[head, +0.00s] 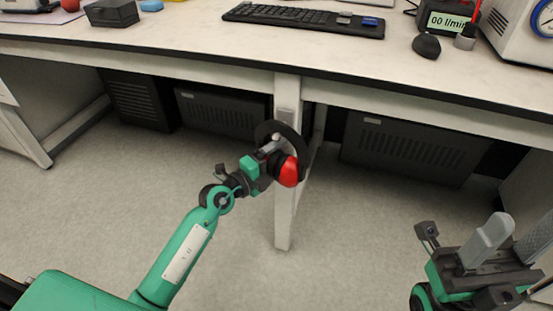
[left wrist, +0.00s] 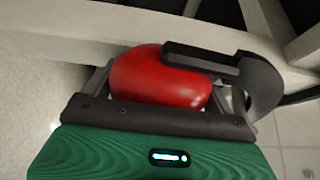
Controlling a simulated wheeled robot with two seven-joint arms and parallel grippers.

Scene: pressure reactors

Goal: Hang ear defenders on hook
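The ear defenders, with a red cup (head: 288,171) and a black headband (head: 285,130), are in front of the bench's white leg. My left gripper (head: 274,160) is shut on them at the red cup. In the left wrist view the red cup (left wrist: 160,80) sits between the grey fingers, and the black band (left wrist: 258,78) reaches to the right. A small pale grey plate (head: 288,93) is on the upper leg just above the band. I cannot make out a hook; the band may hide it. My right gripper (head: 487,243) is at the lower right, away from the ear defenders; its finger gap is unclear.
The white bench top (head: 190,35) with its dark edge runs above the leg (head: 285,215). A keyboard (head: 303,18), a mouse (head: 426,46) and a display (head: 446,18) stand on it. Dark units (head: 410,150) are under the bench. The grey floor in front is clear.

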